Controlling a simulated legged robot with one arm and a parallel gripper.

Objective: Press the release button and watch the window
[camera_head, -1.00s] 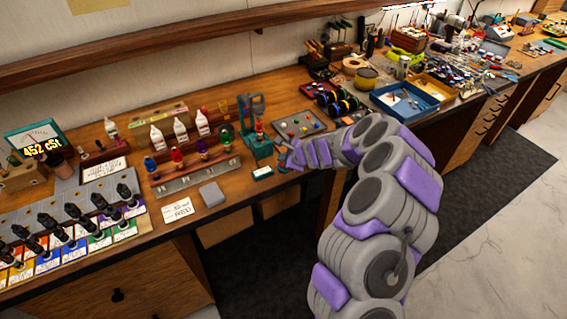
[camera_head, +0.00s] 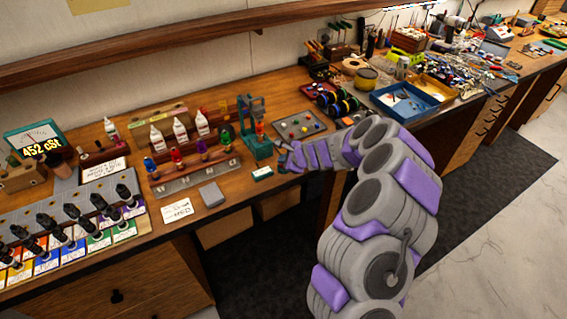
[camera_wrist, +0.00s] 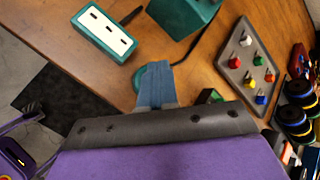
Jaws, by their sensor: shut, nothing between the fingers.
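My gripper (camera_head: 281,146) is shut and empty, low over the bench beside the teal stand (camera_head: 258,143). In the wrist view its blue fingers (camera_wrist: 155,84) overlap a round teal-green piece (camera_wrist: 140,78), possibly the release button. I cannot tell whether they touch it. A small teal box (camera_head: 262,173) with a white face lies near the bench's front edge. It also shows in the wrist view (camera_wrist: 107,31), with three dark marks on its face, and may be the window. The stand's base shows beside it in the wrist view (camera_wrist: 183,12).
A grey tray with coloured knobs (camera_head: 299,125) is right of the stand. Several bottles and a rack of coloured pieces are left. A grey block (camera_head: 211,194) lies near the front edge.

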